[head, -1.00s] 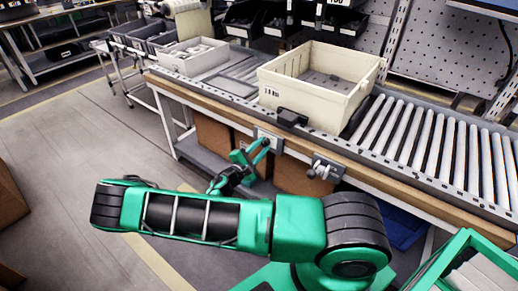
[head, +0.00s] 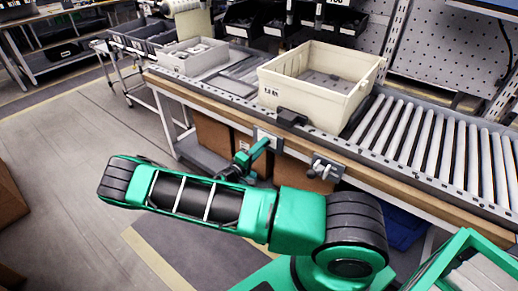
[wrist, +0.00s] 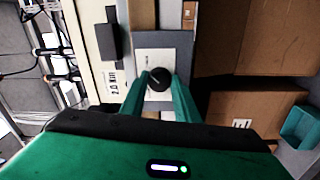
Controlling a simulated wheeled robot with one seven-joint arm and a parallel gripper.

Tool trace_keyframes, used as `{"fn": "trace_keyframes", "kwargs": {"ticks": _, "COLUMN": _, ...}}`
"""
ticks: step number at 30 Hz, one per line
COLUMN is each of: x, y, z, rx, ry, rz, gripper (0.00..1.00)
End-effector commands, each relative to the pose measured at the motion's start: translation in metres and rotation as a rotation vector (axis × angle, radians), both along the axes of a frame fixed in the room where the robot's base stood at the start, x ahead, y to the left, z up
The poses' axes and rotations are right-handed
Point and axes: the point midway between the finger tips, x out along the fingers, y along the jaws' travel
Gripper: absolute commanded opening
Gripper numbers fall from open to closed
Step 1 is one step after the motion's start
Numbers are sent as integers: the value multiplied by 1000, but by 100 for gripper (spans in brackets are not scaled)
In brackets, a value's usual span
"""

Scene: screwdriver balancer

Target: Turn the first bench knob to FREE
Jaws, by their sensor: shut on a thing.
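The first bench knob (wrist: 158,80) is a round black knob with a pale pointer line, on a light plate (wrist: 153,58) on the bench front in the wrist view. My gripper (wrist: 160,76) has its green fingers on either side of the knob and is shut on it. In the head view my gripper (head: 264,143) reaches the left plate on the bench's front edge, and it hides the knob there. The pointer line slants in the wrist view; the plate's lettering is too small to read.
A second control with a silver handle (head: 322,168) sits to the right on the bench front. A cream crate (head: 315,88) stands on the bench beside the rollers (head: 435,140). Cardboard boxes (head: 213,134) stand under the bench.

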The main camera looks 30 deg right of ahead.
Motion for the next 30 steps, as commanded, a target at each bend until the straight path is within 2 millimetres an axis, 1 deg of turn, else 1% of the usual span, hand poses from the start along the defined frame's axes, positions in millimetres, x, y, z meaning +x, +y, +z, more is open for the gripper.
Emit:
{"fn": "trace_keyframes", "kwargs": {"ticks": 1, "x": -4, "y": -3, "z": -3, "rx": 6, "ry": -4, "rz": -11, "gripper": 6}}
{"fn": "trace_keyframes", "kwargs": {"ticks": 18, "x": -4, "y": -2, "z": -4, "rx": 19, "ry": -31, "rz": -10, "gripper": 6}}
{"fn": "trace_keyframes", "kwargs": {"ticks": 19, "x": -4, "y": -2, "z": -4, "rx": 19, "ry": -31, "rz": -10, "gripper": 31}}
{"fn": "trace_keyframes", "kwargs": {"ticks": 21, "x": -4, "y": -2, "z": -4, "rx": 19, "ry": -32, "rz": -8, "gripper": 47}}
{"fn": "trace_keyframes", "kwargs": {"ticks": 30, "x": -1, "y": 0, "z": -2, "rx": 17, "ry": -36, "rz": -2, "gripper": 47}}
